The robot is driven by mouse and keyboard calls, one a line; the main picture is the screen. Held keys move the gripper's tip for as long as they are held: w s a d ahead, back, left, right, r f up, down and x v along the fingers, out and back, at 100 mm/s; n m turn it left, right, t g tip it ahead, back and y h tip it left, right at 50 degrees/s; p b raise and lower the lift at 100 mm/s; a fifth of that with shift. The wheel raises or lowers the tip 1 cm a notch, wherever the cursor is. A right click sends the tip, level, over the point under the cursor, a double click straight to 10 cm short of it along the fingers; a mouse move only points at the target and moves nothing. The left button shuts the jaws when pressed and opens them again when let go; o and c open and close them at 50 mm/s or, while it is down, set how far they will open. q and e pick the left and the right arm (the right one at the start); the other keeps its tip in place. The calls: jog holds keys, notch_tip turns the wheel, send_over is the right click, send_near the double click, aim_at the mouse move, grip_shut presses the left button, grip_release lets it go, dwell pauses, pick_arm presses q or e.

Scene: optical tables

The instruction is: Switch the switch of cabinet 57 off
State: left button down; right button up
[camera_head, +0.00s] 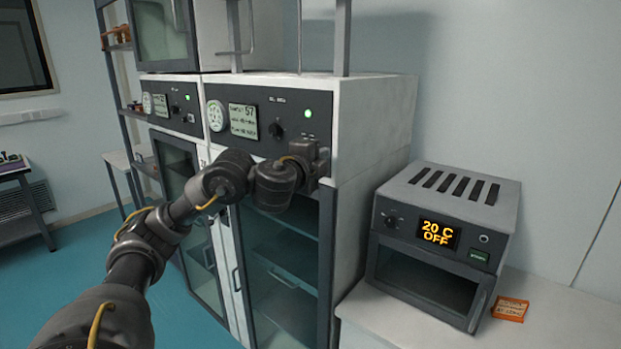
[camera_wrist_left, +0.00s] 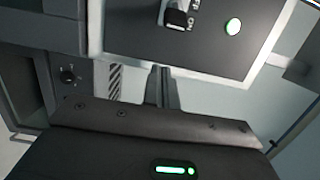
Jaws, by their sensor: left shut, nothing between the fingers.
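Cabinet 57 (camera_head: 345,120) stands in the middle of the head view, with a dark upper panel (camera_head: 258,116). My left gripper (camera_head: 318,158) is at the panel's lower right and hides the switch in the head view. Its fingers (camera_wrist_left: 161,88) are shut and empty, apart from the switch in the wrist picture. My right gripper is not in view.
Glass doors lie below the panel.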

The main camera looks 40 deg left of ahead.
pick_arm(q)
jog(key=a, duration=0.3)
jog(key=shift+s+a, duration=0.25)
jog(key=shift+a, duration=0.05)
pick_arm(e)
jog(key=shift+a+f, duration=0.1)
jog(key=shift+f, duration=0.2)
pick_arm(q)
jog(key=shift+s, duration=0.15)
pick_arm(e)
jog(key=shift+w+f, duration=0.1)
